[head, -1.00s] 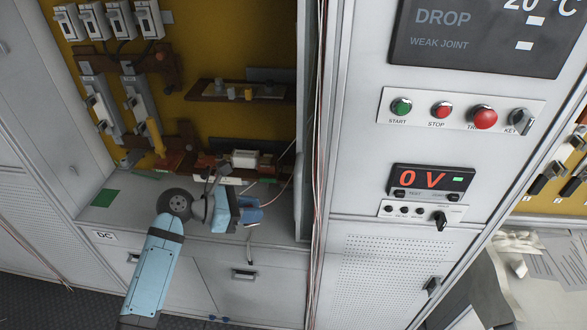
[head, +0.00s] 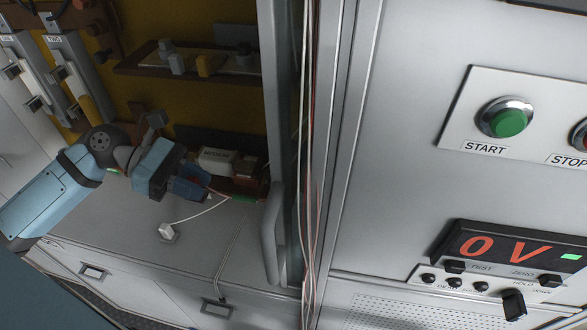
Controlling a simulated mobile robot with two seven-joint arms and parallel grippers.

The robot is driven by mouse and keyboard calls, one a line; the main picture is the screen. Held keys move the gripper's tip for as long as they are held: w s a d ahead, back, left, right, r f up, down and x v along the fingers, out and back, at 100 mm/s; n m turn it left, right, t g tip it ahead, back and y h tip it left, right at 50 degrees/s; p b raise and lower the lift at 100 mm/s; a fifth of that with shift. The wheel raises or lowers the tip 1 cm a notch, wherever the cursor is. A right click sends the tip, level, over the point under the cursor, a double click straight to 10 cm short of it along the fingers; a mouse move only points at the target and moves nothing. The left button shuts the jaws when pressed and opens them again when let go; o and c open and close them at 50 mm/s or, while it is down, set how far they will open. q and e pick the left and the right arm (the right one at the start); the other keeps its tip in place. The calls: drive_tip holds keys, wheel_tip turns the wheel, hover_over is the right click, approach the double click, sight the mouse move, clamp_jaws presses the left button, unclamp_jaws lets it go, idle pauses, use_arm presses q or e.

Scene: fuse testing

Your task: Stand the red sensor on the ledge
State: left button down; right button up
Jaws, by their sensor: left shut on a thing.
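My left gripper (head: 207,191) reaches in from the left, low over the grey counter in front of the yellow-backed cabinet. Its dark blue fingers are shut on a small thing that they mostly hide. A thin reddish lead shows by the fingertips, so I take the held thing to be the red sensor, though its body is not clear. A brown ledge (head: 235,84) runs across the yellow back panel, above and apart from the gripper. Small grey and yellow blocks stand on it. My right gripper is not in view.
A white box (head: 218,160) and a brown block stand behind the gripper. A white plug (head: 167,232) with a white cord lies on the counter (head: 105,225). An upright grey handle (head: 274,235) and hanging wires border the right. The voltage display (head: 508,249) reads 0 V.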

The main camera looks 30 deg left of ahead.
use_arm(q)
drive_tip(key=shift+d+r, duration=0.15)
drive_tip(key=shift+w+d+r, duration=0.1)
drive_tip(key=shift+w+d, duration=0.15)
drive_tip(key=shift+w+d+f+p, duration=0.25)
drive_tip(key=shift+w+d+f, duration=0.35)
drive_tip(key=shift+w+d, duration=1.3)
drive_tip(key=shift+w+d+f+p, duration=0.25)
drive_tip(key=shift+w+d+f, duration=0.55)
drive_tip(key=shift+w, duration=2.1)
drive_tip(key=shift+w+d+f+p, duration=0.25)
drive_tip(key=shift+w+d+f, duration=0.2)
drive_tip(key=shift+w+d, duration=1.5)
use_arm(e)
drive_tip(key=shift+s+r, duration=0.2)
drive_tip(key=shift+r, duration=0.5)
use_arm(q)
drive_tip(key=shift+w+a, duration=0.45)
drive_tip(key=shift+f+p, duration=0.55)
drive_tip(key=c, duration=1)
unclamp_jaws()
drive_tip(key=shift+f, duration=0.1)
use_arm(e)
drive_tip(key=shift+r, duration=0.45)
